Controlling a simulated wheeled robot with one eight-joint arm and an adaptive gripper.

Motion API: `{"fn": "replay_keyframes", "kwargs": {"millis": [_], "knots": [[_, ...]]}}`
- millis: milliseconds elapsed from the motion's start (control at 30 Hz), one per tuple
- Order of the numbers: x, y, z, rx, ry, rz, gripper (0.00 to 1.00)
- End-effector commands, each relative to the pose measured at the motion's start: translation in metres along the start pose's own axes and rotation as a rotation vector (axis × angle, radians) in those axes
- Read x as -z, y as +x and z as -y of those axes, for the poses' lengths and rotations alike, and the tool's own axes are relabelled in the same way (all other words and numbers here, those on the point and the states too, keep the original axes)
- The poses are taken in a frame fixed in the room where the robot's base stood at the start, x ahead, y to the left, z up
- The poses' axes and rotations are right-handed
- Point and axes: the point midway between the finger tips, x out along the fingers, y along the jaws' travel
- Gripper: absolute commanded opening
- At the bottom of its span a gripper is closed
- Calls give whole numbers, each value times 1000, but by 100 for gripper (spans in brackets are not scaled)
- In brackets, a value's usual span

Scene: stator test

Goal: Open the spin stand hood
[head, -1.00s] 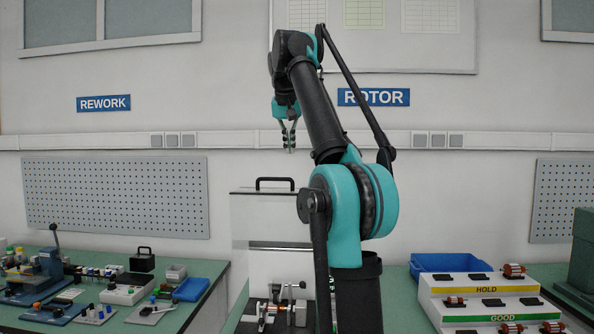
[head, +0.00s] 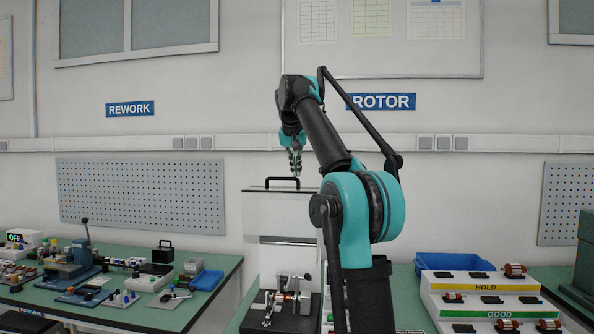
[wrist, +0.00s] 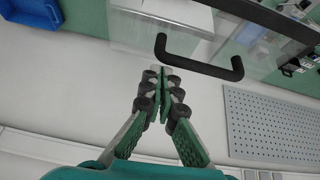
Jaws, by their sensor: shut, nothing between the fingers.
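The spin stand hood (head: 262,215) is a pale, box-like cover with a black bar handle (head: 283,180) on its top. In the wrist view, the hood (wrist: 124,32) looks see-through and its handle (wrist: 200,62) lies just beyond and to the right of the fingertips. My gripper (head: 296,173) is shut and empty, pointing down close to the handle's right end. In the wrist view, the fingertips of my gripper (wrist: 160,76) meet beside the handle, not around it. A copper-coloured part with metal fittings (head: 288,297) shows under the hood. My arm hides the stand's right side.
The left bench carries a blue press (head: 72,262), a blue tray (head: 207,280) and several small fixtures. At right are a blue bin (head: 455,264) and a stepped rack (head: 480,290) marked HOLD and GOOD. A pegboard (head: 140,192) hangs on the wall behind.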

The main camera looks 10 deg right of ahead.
Motion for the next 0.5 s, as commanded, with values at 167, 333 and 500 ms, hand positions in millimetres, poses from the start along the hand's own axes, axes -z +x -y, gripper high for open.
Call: {"fn": "replay_keyframes", "kwargs": {"millis": [167, 333, 500], "knots": [[-4, -1, 0, 0, 0, 0, 0], [-23, -3, 1, 0, 0, 0, 0], [-45, -2, 2, 0, -2, 0, 0]]}}
